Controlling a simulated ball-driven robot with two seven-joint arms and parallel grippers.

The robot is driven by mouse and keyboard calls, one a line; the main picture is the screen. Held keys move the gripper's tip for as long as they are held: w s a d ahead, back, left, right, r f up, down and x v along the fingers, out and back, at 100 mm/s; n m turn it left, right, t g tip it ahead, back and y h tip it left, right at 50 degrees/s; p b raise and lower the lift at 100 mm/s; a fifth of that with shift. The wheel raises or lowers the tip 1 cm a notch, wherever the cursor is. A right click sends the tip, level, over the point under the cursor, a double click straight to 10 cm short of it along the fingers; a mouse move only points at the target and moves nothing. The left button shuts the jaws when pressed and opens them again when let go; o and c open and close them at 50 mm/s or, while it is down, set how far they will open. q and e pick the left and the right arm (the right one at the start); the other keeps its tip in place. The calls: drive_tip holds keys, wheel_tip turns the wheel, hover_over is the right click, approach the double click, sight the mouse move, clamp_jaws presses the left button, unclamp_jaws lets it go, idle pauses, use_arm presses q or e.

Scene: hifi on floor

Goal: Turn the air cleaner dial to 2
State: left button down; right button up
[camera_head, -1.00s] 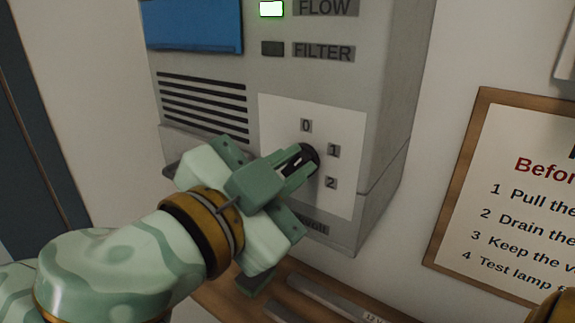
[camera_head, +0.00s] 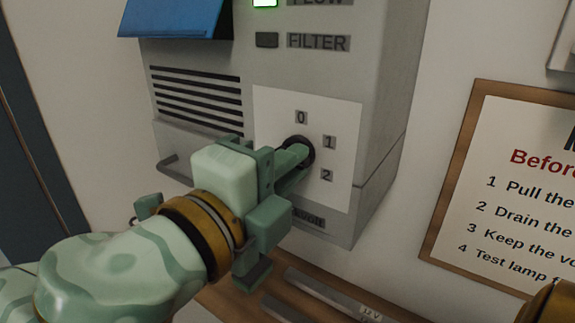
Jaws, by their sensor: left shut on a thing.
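The air cleaner (camera_head: 375,100) is a grey box on the wall. Its black round dial (camera_head: 309,146) sits on a white panel (camera_head: 335,115) with the labels 0, 1 and 2 around its right side. My left gripper (camera_head: 296,160) reaches in from the lower left and is shut on the dial's grip. The fingers cover most of the dial, so I cannot tell where its pointer stands.
A green lamp (camera_head: 265,2) is lit beside FLOW; the FILTER lamp (camera_head: 267,40) is dark. A blue panel (camera_head: 175,17) juts out at the upper left. A framed notice (camera_head: 520,180) hangs at the right. A wooden shelf (camera_head: 240,302) runs below.

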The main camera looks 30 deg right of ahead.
use_arm(q)
drive_tip(key=m, duration=0.5)
drive_tip(key=shift+f+b, duration=0.35)
drive_tip(key=shift+b, duration=0.05)
drive_tip(key=shift+m, duration=0.3)
drive_tip(key=c, duration=1.4)
unclamp_jaws()
drive_tip(key=shift+c, duration=0.2)
drive_tip(key=b+v, duration=1.4)
drive_tip(key=v, duration=0.2)
drive_tip(key=shift+a, duration=0.2)
